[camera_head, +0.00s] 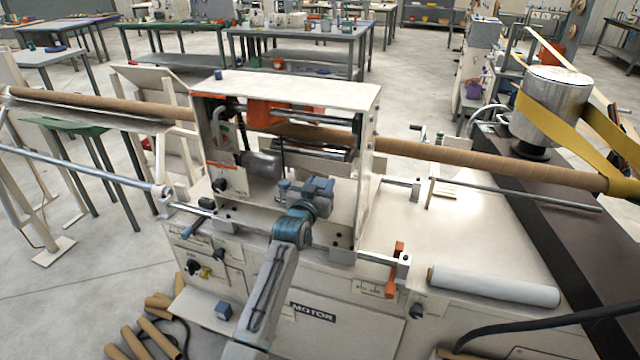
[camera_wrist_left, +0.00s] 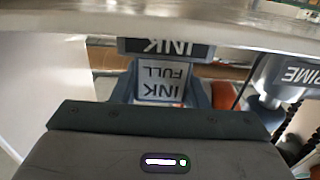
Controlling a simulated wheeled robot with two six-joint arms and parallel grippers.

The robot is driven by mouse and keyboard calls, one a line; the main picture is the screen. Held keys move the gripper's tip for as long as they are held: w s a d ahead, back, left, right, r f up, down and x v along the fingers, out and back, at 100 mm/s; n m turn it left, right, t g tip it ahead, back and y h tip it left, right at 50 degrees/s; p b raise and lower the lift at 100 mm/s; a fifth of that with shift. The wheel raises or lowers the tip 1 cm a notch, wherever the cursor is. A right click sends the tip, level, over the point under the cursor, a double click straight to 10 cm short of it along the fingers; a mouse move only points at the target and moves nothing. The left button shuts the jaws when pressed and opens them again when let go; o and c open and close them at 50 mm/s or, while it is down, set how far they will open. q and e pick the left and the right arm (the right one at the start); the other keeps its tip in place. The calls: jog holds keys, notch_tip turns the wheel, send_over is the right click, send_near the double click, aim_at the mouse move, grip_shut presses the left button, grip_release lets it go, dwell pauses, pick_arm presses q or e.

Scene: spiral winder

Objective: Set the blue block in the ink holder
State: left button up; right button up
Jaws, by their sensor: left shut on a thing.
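My left gripper (camera_head: 303,210) reaches in from the bottom of the head view to the middle of the machine. It is shut on the blue block (camera_wrist_left: 161,82), which bears a white label reading INK FULL, upside down in the left wrist view. Just beyond the block in that view is a dark plate marked INK (camera_wrist_left: 166,48), which seems to belong to the ink holder. The block is close to it; I cannot tell whether they touch or whether the block is seated. In the head view, blue-grey parts (camera_head: 318,195) at my gripper are too small to tell apart.
A part marked PRIME (camera_wrist_left: 290,82) stands right of the block in the wrist view. The machine's white frame (camera_head: 290,92) rises around the work spot. A long brown tube (camera_head: 470,160) runs through it. A white roll (camera_head: 495,286) lies at the right.

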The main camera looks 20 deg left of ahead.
pick_arm(q)
jog(key=shift+f, duration=0.1)
jog(key=o, duration=1)
jog(key=shift+o, duration=0.2)
jog(key=shift+s, duration=0.3)
jog(key=s+b, duration=0.2)
jog(key=s, duration=0.9)
jog(key=shift+s+a, duration=0.2)
jog(key=shift+s, duration=0.05)
